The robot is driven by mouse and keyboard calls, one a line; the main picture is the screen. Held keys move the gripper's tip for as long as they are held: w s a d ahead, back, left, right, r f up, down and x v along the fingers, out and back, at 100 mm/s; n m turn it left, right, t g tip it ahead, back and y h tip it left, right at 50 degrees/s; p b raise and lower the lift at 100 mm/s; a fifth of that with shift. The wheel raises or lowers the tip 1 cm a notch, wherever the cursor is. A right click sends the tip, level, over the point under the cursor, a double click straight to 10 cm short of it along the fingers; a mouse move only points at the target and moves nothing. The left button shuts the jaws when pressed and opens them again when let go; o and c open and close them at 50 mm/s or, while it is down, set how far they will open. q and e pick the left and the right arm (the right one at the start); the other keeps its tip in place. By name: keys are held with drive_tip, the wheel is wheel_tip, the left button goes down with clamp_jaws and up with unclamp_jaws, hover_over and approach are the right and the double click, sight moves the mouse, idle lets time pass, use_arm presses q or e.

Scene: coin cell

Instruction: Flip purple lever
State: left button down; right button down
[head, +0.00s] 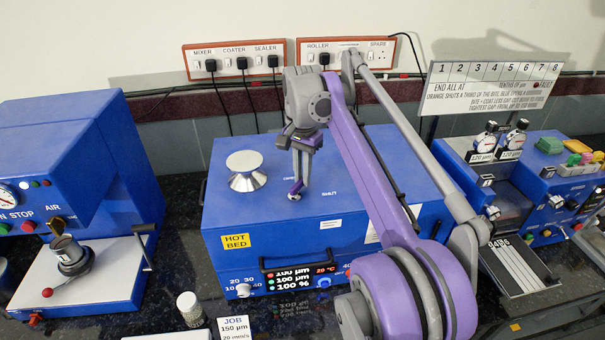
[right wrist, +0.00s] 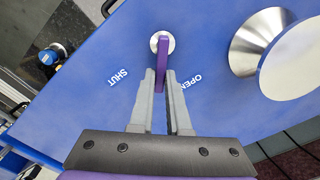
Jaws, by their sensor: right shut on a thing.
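The purple lever (right wrist: 163,58) sits on a round silver pivot on top of the blue hot bed machine (head: 230,215). In the right wrist view it points from the pivot toward my gripper, between the printed words SHUT and OPEN. My right gripper (right wrist: 161,82) is shut with the lever between its two grey fingers. In the head view my right gripper (head: 299,182) reaches straight down to the machine's top, and the lever shows small at its fingertips. The fingers partly hide the lever. My left gripper is not in view.
A silver conical knob (head: 246,172) stands on the machine's top, left of my gripper. A black handle (head: 300,264) runs along its front. Another blue machine (head: 75,160) stands left, and dial gauges (head: 515,137) stand on one at right. A small jar (head: 190,308) is in front.

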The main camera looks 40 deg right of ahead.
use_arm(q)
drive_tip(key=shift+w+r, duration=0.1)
use_arm(e)
drive_tip(key=n, duration=0.1)
drive_tip(key=n+p, duration=0.1)
drive_tip(key=w+n, duration=0.1)
drive_tip(key=shift+a+r, duration=0.1)
drive_tip(key=shift+a, duration=0.15)
drive_tip(key=n, duration=0.2)
drive_tip(key=p, duration=0.1)
drive_tip(key=shift+w+a+n, duration=0.25)
drive_tip(key=shift+w+n, duration=0.05)
drive_tip(key=shift+n, duration=0.1)
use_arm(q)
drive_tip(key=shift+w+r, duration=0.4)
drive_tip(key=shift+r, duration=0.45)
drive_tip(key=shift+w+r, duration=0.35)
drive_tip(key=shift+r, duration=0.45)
use_arm(e)
drive_tip(key=shift+w+a+n, duration=0.15)
drive_tip(key=shift+a+n, duration=0.15)
drive_tip(key=shift+n, duration=0.8)
drive_tip(key=c, duration=0.9)
unclamp_jaws()
